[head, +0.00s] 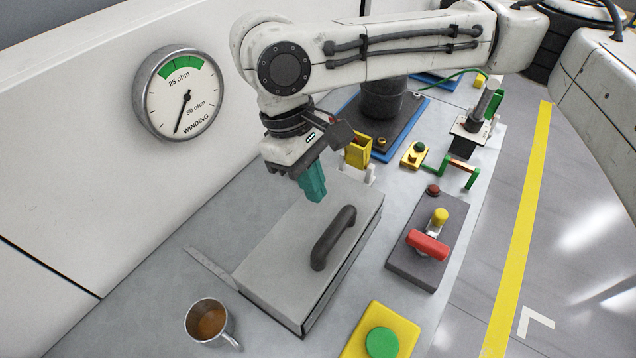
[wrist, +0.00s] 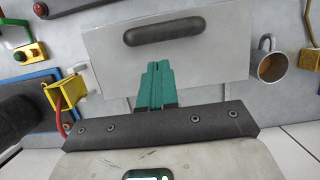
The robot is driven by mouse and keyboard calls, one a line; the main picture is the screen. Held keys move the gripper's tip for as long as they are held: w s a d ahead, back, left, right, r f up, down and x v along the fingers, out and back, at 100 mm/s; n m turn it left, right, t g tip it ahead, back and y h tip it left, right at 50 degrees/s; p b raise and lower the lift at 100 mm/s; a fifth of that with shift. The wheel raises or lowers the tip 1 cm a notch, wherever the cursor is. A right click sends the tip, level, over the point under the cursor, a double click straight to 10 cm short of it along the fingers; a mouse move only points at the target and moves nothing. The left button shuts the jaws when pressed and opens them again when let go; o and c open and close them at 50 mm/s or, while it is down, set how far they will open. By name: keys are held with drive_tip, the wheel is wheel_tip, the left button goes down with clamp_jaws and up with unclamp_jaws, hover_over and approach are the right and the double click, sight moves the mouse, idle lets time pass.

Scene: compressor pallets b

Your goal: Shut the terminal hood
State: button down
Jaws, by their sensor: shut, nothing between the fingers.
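The terminal hood (head: 290,235) is a flat grey box lid with a dark bar handle (head: 333,238) on top. It lies down level over its base, and a thin dark line runs along its right side. The hood also shows in the wrist view (wrist: 205,60). My gripper (head: 316,194) has teal fingers pressed together with nothing between them. It points down at the hood's rear left part, away from the handle. I cannot tell whether the fingertips touch the lid. In the wrist view my gripper (wrist: 157,66) overlaps the lid's near edge.
A mug (head: 207,321) of brown liquid stands front left of the hood, near a ruler (head: 212,270). A red-handled switch (head: 428,245) and a green button on a yellow box (head: 381,342) are at right. A gauge (head: 178,92) hangs on the wall.

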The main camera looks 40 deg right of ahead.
drive_tip(key=shift+p+v, duration=2.4)
drive_tip(key=shift+v, duration=0.2)
